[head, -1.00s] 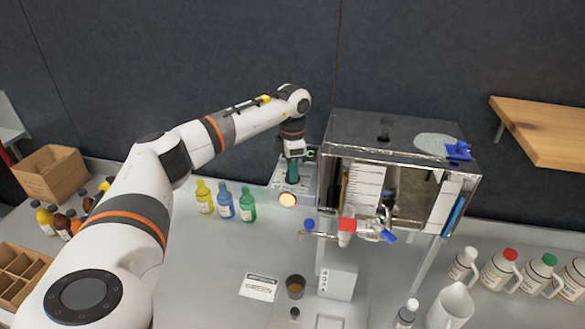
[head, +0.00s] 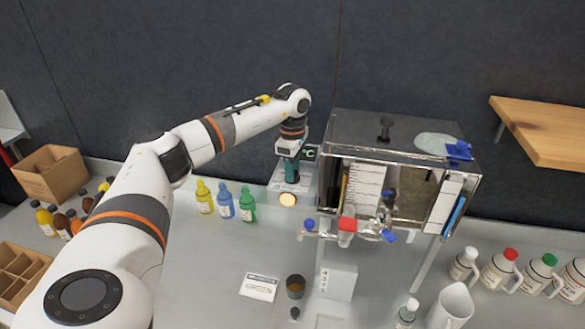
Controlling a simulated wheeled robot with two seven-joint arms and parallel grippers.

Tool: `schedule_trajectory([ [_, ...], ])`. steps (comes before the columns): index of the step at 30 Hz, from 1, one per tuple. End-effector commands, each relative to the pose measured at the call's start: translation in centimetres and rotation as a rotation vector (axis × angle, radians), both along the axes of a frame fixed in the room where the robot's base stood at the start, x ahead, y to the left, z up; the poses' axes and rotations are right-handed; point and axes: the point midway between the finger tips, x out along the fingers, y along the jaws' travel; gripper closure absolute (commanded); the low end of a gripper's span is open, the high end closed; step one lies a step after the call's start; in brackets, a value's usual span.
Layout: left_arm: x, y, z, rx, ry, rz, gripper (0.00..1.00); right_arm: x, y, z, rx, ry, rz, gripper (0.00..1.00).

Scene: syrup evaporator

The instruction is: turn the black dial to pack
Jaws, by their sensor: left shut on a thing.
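My left gripper (head: 291,173) reaches down at the control panel (head: 276,181) left of the evaporator box. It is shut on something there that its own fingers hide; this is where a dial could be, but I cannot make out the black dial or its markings. A green digit display (head: 310,153) shows beside the gripper. A round lit cream light (head: 288,199) glows at the panel's lower edge. My right gripper is not in view.
The metal evaporator (head: 398,140) with taps (head: 347,226) stands right of the gripper. Yellow, blue (head: 226,203) and green bottles stand to the left. A cup (head: 296,286) and a label card (head: 259,287) lie in front. White jugs (head: 498,268) stand at right.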

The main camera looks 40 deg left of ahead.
Motion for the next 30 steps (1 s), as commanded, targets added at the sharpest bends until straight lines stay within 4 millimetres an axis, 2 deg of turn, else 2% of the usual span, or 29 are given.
schedule_trajectory([
  [10, 0.2, 0.1, 0.4, 0.000, -0.010, 0.002, 0.92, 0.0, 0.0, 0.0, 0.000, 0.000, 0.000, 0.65],
  [11, 0.2, 0.1, 0.4, 0.000, -0.010, 0.002, 0.66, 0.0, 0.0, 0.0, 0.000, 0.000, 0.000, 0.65],
  [14, 0.1, 0.1, 0.3, 0.000, -0.009, 0.002, 0.50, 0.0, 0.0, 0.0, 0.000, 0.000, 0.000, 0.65],
  [15, 0.1, 0.1, 0.3, 0.000, -0.008, 0.001, 0.48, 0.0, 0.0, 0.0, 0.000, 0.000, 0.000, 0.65],
  [24, 0.1, 0.0, 0.3, 0.000, -0.004, 0.000, 0.48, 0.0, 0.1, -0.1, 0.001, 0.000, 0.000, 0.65],
  [26, 0.1, 0.0, 0.7, -0.001, -0.007, 0.000, 0.48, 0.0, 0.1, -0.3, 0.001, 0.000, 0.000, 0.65],
  [30, 0.1, 0.1, 2.8, -0.001, -0.009, 0.000, 0.48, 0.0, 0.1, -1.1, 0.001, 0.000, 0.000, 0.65],
])
